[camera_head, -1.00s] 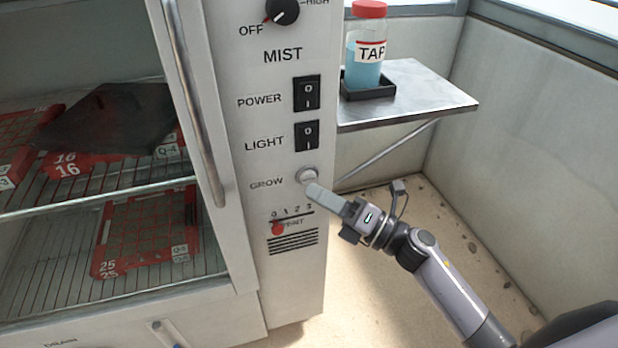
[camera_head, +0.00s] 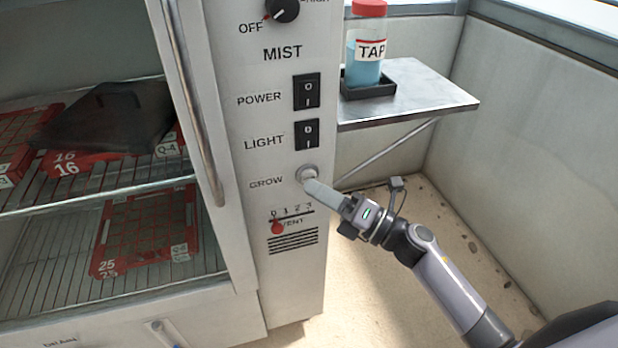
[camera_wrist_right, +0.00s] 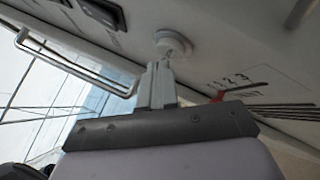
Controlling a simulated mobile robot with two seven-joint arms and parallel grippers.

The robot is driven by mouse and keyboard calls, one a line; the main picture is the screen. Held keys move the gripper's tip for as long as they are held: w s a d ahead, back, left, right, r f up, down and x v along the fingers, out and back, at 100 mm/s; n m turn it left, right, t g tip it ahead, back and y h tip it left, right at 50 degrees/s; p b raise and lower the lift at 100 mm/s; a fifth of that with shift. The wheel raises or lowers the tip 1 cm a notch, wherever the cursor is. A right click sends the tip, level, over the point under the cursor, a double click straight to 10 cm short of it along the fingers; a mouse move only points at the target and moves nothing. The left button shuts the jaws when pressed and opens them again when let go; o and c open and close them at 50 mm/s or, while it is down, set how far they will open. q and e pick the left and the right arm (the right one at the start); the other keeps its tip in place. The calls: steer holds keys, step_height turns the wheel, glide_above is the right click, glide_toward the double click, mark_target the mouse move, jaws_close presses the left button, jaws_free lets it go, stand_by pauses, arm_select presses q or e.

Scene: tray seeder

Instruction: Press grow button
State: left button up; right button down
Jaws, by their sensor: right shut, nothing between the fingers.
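The grow button (camera_head: 308,173) is a round pale button in a ring on the cabinet's control panel, right of the GROW label. My right gripper (camera_head: 308,186) is shut and empty, with its fingertips at the button's lower edge. In the right wrist view the button (camera_wrist_right: 172,44) is just beyond the closed fingertips (camera_wrist_right: 158,66). Whether the tips touch it or sit just short of it I cannot tell. My left gripper is not in view.
Above are the light switch (camera_head: 307,135), power switch (camera_head: 307,92) and mist knob (camera_head: 282,9). The red vent slider (camera_head: 278,228) is below. A side shelf (camera_head: 430,99) holds a TAP bottle (camera_head: 366,50).

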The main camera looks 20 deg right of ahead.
steer(key=shift+w, duration=0.15)
stand_by(0.3)
steer(key=shift+w, duration=0.45)
steer(key=shift+s, duration=0.2)
stand_by(0.5)
steer(key=shift+s, duration=0.75)
steer(key=shift+s+d+p, duration=0.15)
steer(key=shift+s+p, duration=0.55)
steer(key=shift+s, duration=1.8)
steer(key=shift+f, duration=0.1)
